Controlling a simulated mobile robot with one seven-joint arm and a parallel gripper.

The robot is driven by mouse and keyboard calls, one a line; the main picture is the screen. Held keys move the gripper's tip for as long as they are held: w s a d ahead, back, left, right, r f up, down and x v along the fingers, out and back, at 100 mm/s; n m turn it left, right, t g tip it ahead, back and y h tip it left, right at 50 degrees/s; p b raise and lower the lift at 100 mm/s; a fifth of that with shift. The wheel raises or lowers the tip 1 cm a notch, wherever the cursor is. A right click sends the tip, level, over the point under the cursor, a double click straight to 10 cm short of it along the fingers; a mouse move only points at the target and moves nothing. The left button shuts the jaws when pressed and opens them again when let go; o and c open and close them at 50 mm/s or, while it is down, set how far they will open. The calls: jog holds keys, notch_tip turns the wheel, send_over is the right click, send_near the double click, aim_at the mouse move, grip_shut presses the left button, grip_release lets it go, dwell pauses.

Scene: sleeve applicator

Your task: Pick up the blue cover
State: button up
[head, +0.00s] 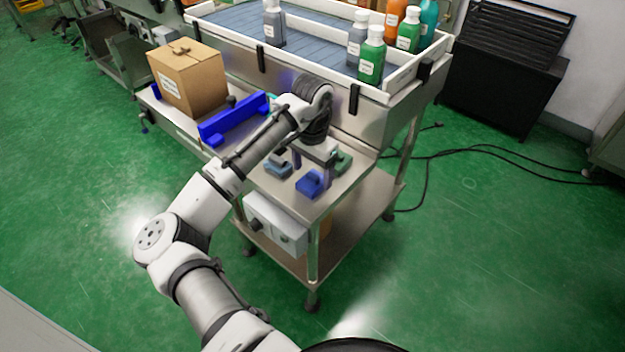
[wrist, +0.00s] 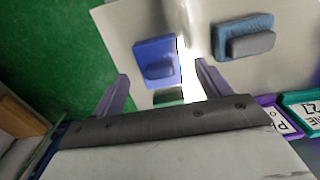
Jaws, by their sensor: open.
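The blue cover (head: 310,184) lies flat near the front corner of the steel side table (head: 350,185). In the wrist view, the blue cover (wrist: 156,54) is a blue plate with a raised block on it, lying between and just beyond my fingertips. My gripper (head: 312,176) is open and empty, pointing down above the table close to the cover. In the wrist view, my gripper (wrist: 161,70) has its two purple-grey fingers spread on either side of the cover. I cannot tell the exact height left between them.
A blue-grey cover (wrist: 240,40) lies beside the blue one, and a green piece (head: 343,161) lies behind. A blue bracket (head: 233,121) and cardboard box (head: 188,80) stand farther left on the table. A conveyor with bottles (head: 371,58) rises behind.

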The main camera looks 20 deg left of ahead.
jog(key=shift+f, duration=1.2)
jog(key=c, duration=1.1)
jog(key=shift+o, duration=0.2)
jog(key=shift+r, duration=0.1)
